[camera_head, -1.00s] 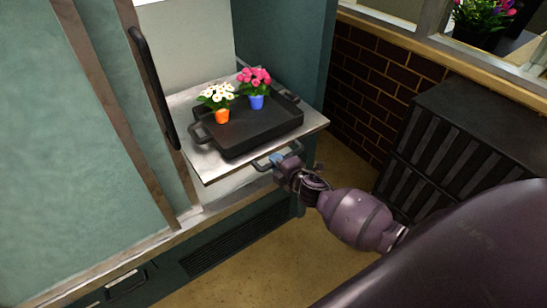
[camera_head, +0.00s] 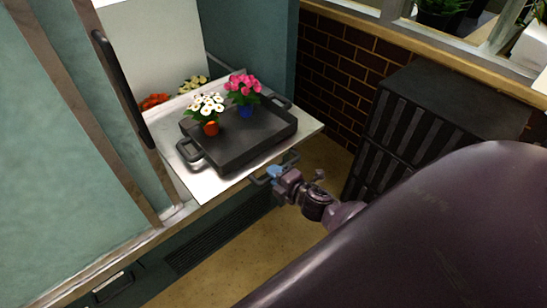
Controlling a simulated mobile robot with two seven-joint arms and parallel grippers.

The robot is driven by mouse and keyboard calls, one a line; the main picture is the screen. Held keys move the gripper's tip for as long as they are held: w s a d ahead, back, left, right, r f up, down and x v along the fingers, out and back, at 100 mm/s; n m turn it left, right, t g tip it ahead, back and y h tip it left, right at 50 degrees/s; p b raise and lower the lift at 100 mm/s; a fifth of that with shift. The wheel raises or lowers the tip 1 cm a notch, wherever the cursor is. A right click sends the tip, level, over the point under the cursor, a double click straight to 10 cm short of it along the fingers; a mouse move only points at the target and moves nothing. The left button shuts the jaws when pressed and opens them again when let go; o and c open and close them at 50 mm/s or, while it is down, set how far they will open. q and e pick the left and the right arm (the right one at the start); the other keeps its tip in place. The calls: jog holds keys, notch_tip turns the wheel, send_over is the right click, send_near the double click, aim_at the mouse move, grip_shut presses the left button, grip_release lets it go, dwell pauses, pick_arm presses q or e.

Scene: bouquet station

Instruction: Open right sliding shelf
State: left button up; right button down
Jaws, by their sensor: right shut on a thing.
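The right sliding shelf (camera_head: 190,179) is a light metal board that sticks out of the teal cabinet. A dark tray (camera_head: 240,153) with two handles stands on it. In the tray are an orange pot with white flowers (camera_head: 207,106) and a blue pot with pink flowers (camera_head: 243,90). My right gripper (camera_head: 274,174) is at the shelf's front edge, shut on the shelf handle (camera_head: 261,180). Its fingertips are small in the view. My left gripper is out of view.
More flowers, red (camera_head: 154,101) and yellow-white (camera_head: 192,83), show behind the tray, inside the cabinet. A black slatted crate (camera_head: 420,125) stands by the brick wall (camera_head: 335,75) at right. Floor (camera_head: 228,248) is clear before the shelf.

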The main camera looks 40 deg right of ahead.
jog(key=c, duration=1.1)
grip_release()
jog(key=shift+o, duration=0.2)
jog(key=v, duration=1)
jog(key=shift+s, duration=0.4)
jog(key=shift+d, duration=0.2)
jog(key=s+a+f+m+g+h, duration=0.1)
jog(key=s+a+f+m+g, duration=0.3)
jog(key=m, duration=1.4)
jog(key=s+a+f, duration=0.2)
jog(key=s, duration=0.2)
jog(key=shift+f, duration=0.25)
